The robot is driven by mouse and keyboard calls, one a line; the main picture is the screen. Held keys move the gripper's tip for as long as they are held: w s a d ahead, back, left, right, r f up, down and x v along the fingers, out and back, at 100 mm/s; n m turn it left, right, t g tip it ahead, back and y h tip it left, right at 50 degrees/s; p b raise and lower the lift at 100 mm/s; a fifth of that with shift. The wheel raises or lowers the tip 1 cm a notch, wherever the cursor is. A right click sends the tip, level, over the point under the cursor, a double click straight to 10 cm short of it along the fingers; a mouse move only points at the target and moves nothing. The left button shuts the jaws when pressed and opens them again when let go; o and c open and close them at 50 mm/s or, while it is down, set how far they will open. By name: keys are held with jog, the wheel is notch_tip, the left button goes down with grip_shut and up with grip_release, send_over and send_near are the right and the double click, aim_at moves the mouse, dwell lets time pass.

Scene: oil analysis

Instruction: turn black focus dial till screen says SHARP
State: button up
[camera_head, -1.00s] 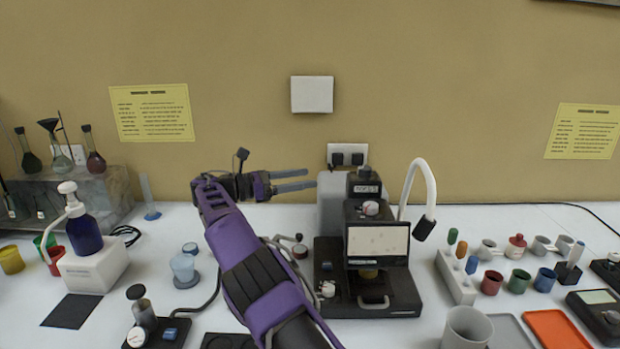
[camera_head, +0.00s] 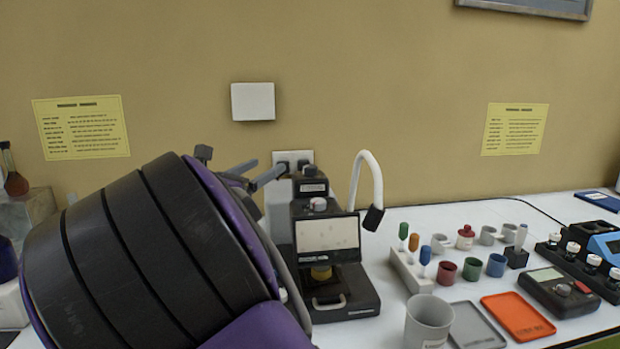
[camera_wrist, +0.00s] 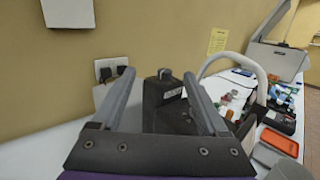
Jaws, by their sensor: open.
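A black microscope-like instrument (camera_head: 345,287) stands on the bench, right of my arm. Its pale screen (camera_head: 327,234) shows faint specks and no word that I can read. I cannot pick out the black focus dial; my purple and black arm hides the instrument's left side in the head view. My gripper (camera_head: 269,168) is open and empty, at the upper left of the instrument. In the wrist view its two fingers (camera_wrist: 159,74) straddle the line of sight to the black top block (camera_wrist: 168,98); I see no contact.
A white curved lamp (camera_head: 368,165) arches beside the instrument on the right. A grey cup (camera_head: 428,322), an orange tray (camera_head: 518,316) and several small coloured cups stand further right. A wall socket (camera_head: 292,160) is behind the gripper.

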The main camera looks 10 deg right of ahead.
notch_tip(320, 180, down, 4)
jog(key=s+d+n+y, duration=0.1)
jog(key=s+d+y, duration=0.1)
jog(key=b, duration=0.2)
send_near(310, 166)
jog(key=x, duration=1)
jog(key=shift+f, duration=0.1)
grip_shut()
jog(key=shift+p, duration=0.3)
jog(key=shift+p, duration=0.45)
